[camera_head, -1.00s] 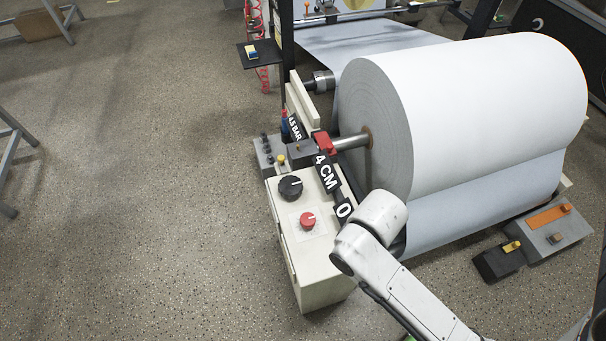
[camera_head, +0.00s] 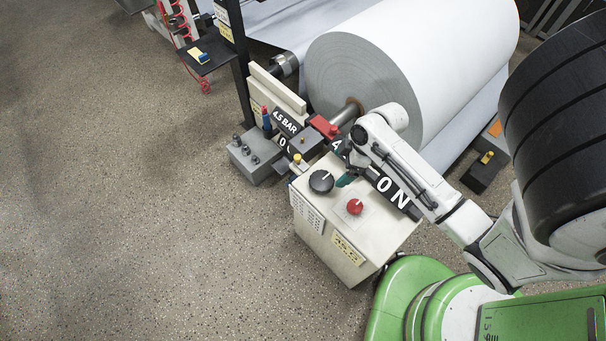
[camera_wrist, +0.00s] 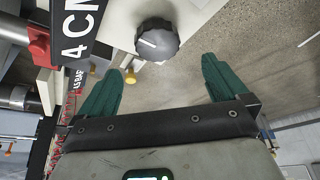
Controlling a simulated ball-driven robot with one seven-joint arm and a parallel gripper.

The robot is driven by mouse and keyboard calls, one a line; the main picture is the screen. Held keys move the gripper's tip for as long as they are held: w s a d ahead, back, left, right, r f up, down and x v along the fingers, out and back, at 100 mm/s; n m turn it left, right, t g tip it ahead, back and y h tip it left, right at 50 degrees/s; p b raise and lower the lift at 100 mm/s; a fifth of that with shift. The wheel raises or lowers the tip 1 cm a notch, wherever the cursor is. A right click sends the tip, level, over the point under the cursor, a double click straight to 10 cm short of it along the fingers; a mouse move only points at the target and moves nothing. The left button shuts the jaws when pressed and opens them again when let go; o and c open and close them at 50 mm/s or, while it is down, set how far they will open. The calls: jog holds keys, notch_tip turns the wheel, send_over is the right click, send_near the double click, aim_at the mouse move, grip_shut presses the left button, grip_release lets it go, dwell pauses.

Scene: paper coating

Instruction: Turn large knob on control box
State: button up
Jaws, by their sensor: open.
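The control box (camera_head: 372,231) is a cream cabinet with its knobs on the top face. The large black knob (camera_head: 321,181) with a white pointer line sits near the top's left corner. A smaller red knob (camera_head: 355,207) is on a pale plate beside it. In the wrist view the large black knob (camera_wrist: 157,40) lies ahead of the fingertips, roughly between their lines. My gripper (camera_wrist: 158,78) has two green fingers spread apart with nothing between them. In the head view my gripper (camera_head: 346,180) is just right of the black knob, partly hidden by my arm.
A large white paper roll (camera_head: 420,60) stands behind the box. A red clamp (camera_head: 322,127) and black display signs (camera_head: 288,122) are close by. A grey box with small knobs (camera_head: 256,160) is at the left. Open speckled floor (camera_head: 120,200) lies further left.

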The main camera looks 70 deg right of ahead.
aim_at(323, 180)
jog(key=x, duration=0.7)
jog(key=b+x, duration=0.1)
jog(key=x, duration=0.3)
jog(key=shift+w+d+r, duration=0.15)
jog(key=shift+w+d, duration=0.05)
jog(key=shift+w, duration=0.1)
jog(key=shift+c, duration=0.3)
jog(key=c, duration=0.8)
jog(key=shift+r+m+p, duration=0.1)
jog(key=shift+m+p, duration=0.3)
